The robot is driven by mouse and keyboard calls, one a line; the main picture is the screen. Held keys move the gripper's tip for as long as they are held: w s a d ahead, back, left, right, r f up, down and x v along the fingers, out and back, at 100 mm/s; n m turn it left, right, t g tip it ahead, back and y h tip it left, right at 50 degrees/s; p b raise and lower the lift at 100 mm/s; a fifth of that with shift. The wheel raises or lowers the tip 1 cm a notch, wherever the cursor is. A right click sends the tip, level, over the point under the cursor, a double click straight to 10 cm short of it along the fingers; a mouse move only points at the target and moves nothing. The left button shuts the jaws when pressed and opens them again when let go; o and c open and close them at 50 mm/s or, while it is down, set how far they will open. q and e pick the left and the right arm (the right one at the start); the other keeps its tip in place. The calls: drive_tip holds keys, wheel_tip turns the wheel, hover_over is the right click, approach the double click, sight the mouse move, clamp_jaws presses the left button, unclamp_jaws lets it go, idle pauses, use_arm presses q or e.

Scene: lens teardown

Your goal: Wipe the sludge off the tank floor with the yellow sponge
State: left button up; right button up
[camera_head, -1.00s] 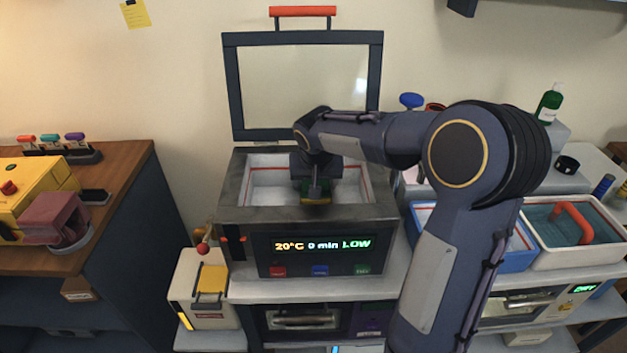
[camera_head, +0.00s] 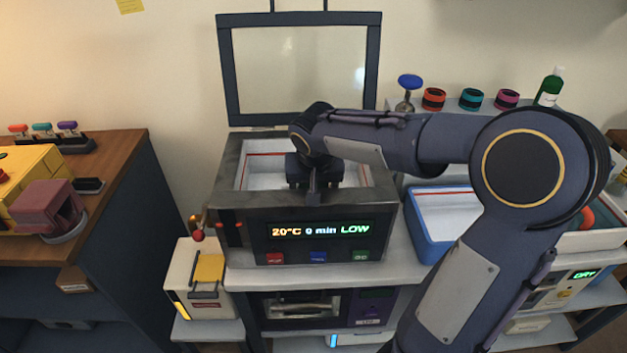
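The tank (camera_head: 230,197) is a dark grey box with a pale inside and a red line along its inner walls. Its framed lid stands open behind it. My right gripper (camera_head: 313,188) points down into the tank from above. Its fingertips are low behind the front wall, so I cannot see whether they are open or shut. No yellow sponge shows at the gripper now. The visible part of the tank's inside looks pale; sludge cannot be made out, and the gripper and front wall hide much of the floor. My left gripper is out of view.
The tank's front display reads 20°C, 0 min, LOW. A cream box with a yellow pad (camera_head: 209,268) stands at the lower left. A blue tray (camera_head: 427,240) is right of the tank. The raised lid (camera_head: 226,75) stands behind my arm.

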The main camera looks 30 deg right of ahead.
drive_tip(key=shift+s+a, duration=0.55)
drive_tip(key=shift+s, duration=0.35)
drive_tip(key=shift+r+p, duration=2.15)
drive_tip(key=shift+r, duration=0.9)
drive_tip(key=shift+r, duration=0.1)
wheel_tip(320, 180, up, 3)
drive_tip(key=shift+f+p, duration=0.1)
drive_tip(key=shift+p, duration=1)
